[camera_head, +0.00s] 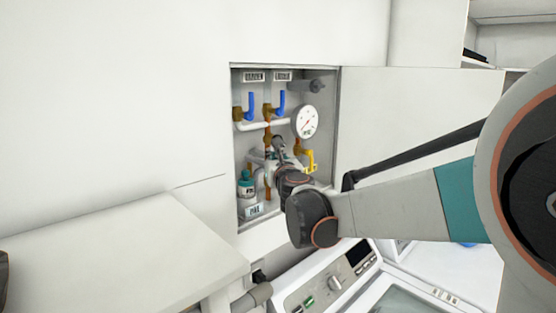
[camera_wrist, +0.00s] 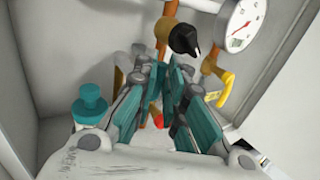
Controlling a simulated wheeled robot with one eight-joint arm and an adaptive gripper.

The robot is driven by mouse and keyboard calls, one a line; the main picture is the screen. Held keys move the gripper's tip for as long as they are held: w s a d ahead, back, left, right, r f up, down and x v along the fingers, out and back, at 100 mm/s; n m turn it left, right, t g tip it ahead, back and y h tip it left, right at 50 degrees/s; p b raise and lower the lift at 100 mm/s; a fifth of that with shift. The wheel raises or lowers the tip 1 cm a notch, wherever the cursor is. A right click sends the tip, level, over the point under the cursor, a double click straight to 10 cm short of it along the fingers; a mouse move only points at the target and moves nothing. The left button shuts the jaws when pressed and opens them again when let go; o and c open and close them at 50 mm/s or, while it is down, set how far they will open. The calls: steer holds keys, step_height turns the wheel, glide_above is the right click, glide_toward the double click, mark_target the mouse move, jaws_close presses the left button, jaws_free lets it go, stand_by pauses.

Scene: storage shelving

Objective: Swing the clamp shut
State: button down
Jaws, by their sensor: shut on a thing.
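A black part with a narrow tip (camera_wrist: 184,39), which looks like the clamp, sits in front of the brass and copper pipework in the wrist view. My gripper (camera_wrist: 166,66) reaches into the wall recess, with its teal-padded fingers close together right below the black part. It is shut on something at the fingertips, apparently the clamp. The fingers hide the grasped spot, and I cannot tell how far the clamp is swung. In the head view my gripper (camera_head: 272,160) is small and partly hidden by my wrist.
The open recess (camera_head: 335,130) has close side walls. Around my gripper are a white gauge (camera_head: 306,122), a yellow handle (camera_head: 309,160), blue valve levers (camera_head: 251,105) and a teal-capped bottle (camera_head: 245,184). A white machine (camera_head: 315,290) and a counter (camera_head: 120,250) stand below.

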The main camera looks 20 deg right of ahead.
steer(key=a+b, duration=0.2)
steer(key=a, duration=0.5)
steer(key=shift+s+a+h, duration=0.2)
steer(key=shift+s+h, duration=0.05)
steer(key=shift+h, duration=0.05)
stand_by(0.3)
steer(key=c, duration=1.7)
jaws_free()
steer(key=shift+o, duration=0.2)
steer(key=shift+s, duration=0.15)
steer(key=s+a, duration=0.2)
steer(key=s, duration=0.9)
steer(key=shift+s, duration=0.25)
